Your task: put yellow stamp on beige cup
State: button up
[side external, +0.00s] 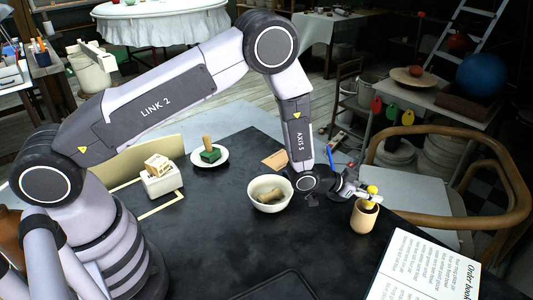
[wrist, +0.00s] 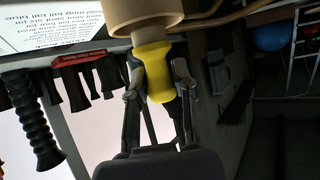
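The yellow stamp (side external: 372,193) has a rounded yellow handle and a pale lower part. It is at the mouth of the beige cup (side external: 364,217), near the table's right edge. My gripper (side external: 358,189) reaches it from the left. In the wrist view, the fingers of my gripper (wrist: 157,80) lie on both sides of the yellow handle (wrist: 154,70) and appear closed on it. The stamp's pale end points to the cup (wrist: 145,14) at the top of that view. How deep that end sits at the cup is hidden.
A white bowl (side external: 271,205) holding a brownish piece stands left of the cup. A green stamp on a white plate (side external: 223,159) and a pale block (side external: 162,184) are farther left. An order book (side external: 425,268) lies at right front. Dark tabletop between is clear.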

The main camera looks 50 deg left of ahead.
jog(key=o, duration=0.3)
jog(key=shift+r, duration=0.25)
jog(key=v, duration=1.1)
jog(key=s+a+r+n+g+y, duration=0.1)
jog(key=s+a+r+y, duration=0.1)
jog(key=a+r, duration=0.5)
jog(key=s+a+r+n+y, duration=0.2)
jog(key=a+r+y, duration=0.15)
jog(key=r, duration=0.65)
jog(key=s+a+r+n+g, duration=0.1)
jog(key=s+a+r, duration=0.3)
jog(key=s, duration=0.9)
jog(key=s+a+r+n+g+y, duration=0.1)
jog(key=s+a+r+n+g, duration=0.1)
jog(key=s, duration=1.1)
notch_tip(320, 180, up, 3)
jog(key=shift+a+f+g, duration=0.25)
jog(key=shift+a+g, duration=0.35)
jog(key=shift+a, duration=0.5)
